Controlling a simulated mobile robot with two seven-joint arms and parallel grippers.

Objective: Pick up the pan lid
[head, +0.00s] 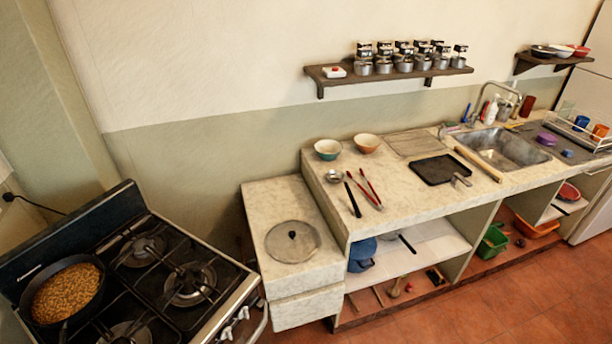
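The pan lid (275,248) is round and looks like glass or grey metal, with a small dark knob at its centre. It lies flat, knob up, on the low marble-topped cabinet (265,202) between the stove and the longer counter. Its whole outline is visible and nothing covers it. Neither of my grippers shows in the head view.
The black stove (150,270) holds a pan of food (66,293) at left. The higher counter (330,220) right of the lid bears bowls, utensils, a dark tray (441,169) and a sink (505,148). A wall shelf (390,76) holds several tins. Floor (500,300) in front is clear.

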